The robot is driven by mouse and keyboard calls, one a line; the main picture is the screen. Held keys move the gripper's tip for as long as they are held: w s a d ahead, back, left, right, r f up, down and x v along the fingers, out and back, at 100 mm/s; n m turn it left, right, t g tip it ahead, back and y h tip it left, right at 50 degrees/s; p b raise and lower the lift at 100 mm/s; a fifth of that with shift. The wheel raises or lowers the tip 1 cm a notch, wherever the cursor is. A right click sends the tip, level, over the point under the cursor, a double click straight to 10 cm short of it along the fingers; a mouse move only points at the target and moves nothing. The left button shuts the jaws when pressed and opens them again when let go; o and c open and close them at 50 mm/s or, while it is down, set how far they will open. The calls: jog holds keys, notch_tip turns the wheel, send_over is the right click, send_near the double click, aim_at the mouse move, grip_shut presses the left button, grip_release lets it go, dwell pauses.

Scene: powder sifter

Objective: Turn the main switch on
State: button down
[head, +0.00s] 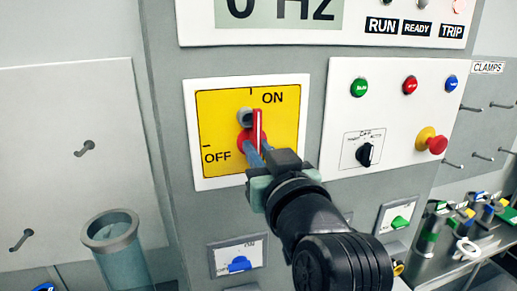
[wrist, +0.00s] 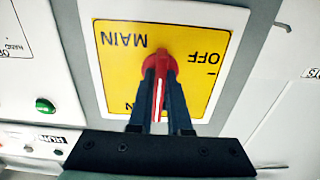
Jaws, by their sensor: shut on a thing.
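The main switch is a red rotary handle (head: 257,128) with a white line, on a yellow plate (head: 215,122) marked ON and OFF. In the head view the handle stands nearly upright, its tip close under the ON mark. In the wrist view the red handle (wrist: 160,92) sits between the fingers, its white line pointing toward the gripper body. The OFF label is at the upper right of the plate there, and the ON label is mostly hidden. My gripper (head: 256,155) is shut on the handle. It also shows in the wrist view (wrist: 161,72).
Right of the switch is a panel with a green button (head: 359,87), red button (head: 410,85), blue button (head: 451,83), black selector (head: 364,154) and red emergency button (head: 437,144).

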jog(key=shift+f, duration=0.1)
jog(key=c, duration=1.1)
grip_release()
jog(key=shift+c, duration=0.2)
jog(key=b+v, duration=0.4)
jog(key=v, duration=0.9)
jog(key=shift+b, duration=0.4)
jog(key=s+a+r+m+t+h+b, duration=0.1)
jog(key=s+a+r+t+h, duration=0.1)
jog(key=r+t, duration=0.3)
jog(key=s+a+r+m+t+h+b, duration=0.1)
jog(key=s+a+r+t+h, duration=0.1)
jog(key=r+t, duration=0.3)
notch_tip(320, 180, up, 3)
jog(key=shift+s+a+r+m+h, duration=0.1)
jog(key=shift+s+a+m+h, duration=0.1)
jog(key=shift+s+m+h, duration=0.15)
